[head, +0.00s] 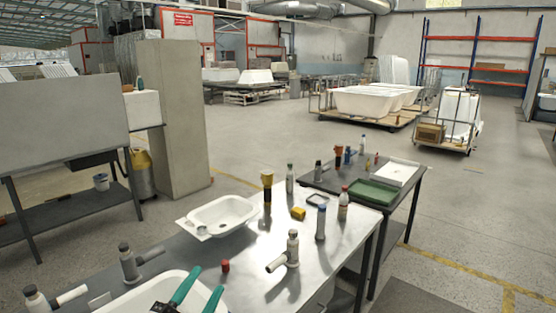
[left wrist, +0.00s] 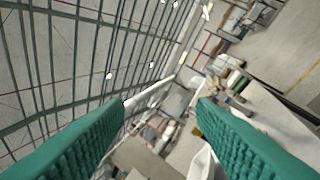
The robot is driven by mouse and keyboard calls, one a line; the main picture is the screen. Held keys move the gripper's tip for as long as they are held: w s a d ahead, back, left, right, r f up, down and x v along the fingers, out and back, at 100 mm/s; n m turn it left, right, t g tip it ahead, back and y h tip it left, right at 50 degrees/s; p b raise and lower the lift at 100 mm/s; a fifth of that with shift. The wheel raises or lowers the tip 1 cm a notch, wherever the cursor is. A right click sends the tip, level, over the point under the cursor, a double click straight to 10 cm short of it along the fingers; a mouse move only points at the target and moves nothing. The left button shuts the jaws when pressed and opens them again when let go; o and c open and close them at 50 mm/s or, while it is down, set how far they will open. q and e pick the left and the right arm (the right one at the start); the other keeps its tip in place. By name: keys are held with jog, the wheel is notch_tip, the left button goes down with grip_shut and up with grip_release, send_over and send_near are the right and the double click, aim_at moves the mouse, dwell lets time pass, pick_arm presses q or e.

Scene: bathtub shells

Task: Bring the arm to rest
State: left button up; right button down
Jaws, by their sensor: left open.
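My left gripper (head: 208,279) shows at the bottom of the head view, with two teal fingers apart and nothing between them. It is above the white basin (head: 140,297) at the near edge of the metal table (head: 250,270). In the left wrist view, the open fingers (left wrist: 161,103) frame a tilted view of the ceiling and the hall, with no object between the pads. My right gripper is in neither view.
A smaller white basin (head: 222,213), a yellow block (head: 298,214), a red cap-like piece (head: 225,266) and several bottles stand on the metal table. A dark table (head: 345,180) with a green tray (head: 371,193) adjoins it. Open floor lies beyond.

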pick_arm(q)
jog(key=s+a+f+n+g+y, duration=0.4)
jog(key=a+f+n+y, duration=0.15)
jog(key=f+n, duration=0.2)
jog(key=s+a+f+n+g+y, duration=0.35)
jog(key=f+n+y, duration=0.25)
jog(key=f, duration=0.2)
jog(key=s+d+f+g+h, duration=0.1)
jog(key=s+f+g, duration=0.2)
jog(key=s, duration=0.3)
jog(key=s+d+f+n+g+h, duration=0.1)
jog(key=s+f+g, duration=0.2)
jog(key=s, duration=0.3)
jog(key=s+f+g+h, duration=0.1)
jog(key=s+f+g, duration=0.2)
jog(key=s, duration=0.3)
notch_tip(320, 180, down, 33)
jog(key=s+g+b, duration=0.1)
jog(key=s+b, duration=0.1)
jog(key=b, duration=0.4)
jog(key=s+a+f+b, duration=0.1)
jog(key=s+f+b, duration=0.1)
jog(key=s+f, duration=0.5)
jog(key=s+a+f+g+b, duration=0.1)
jog(key=s+f+b, duration=0.1)
jog(key=s+f, duration=0.6)
notch_tip(320, 180, down, 4)
jog(key=shift+s+a, duration=0.2)
jog(key=shift+a, duration=0.05)
jog(key=shift+g+y, duration=0.25)
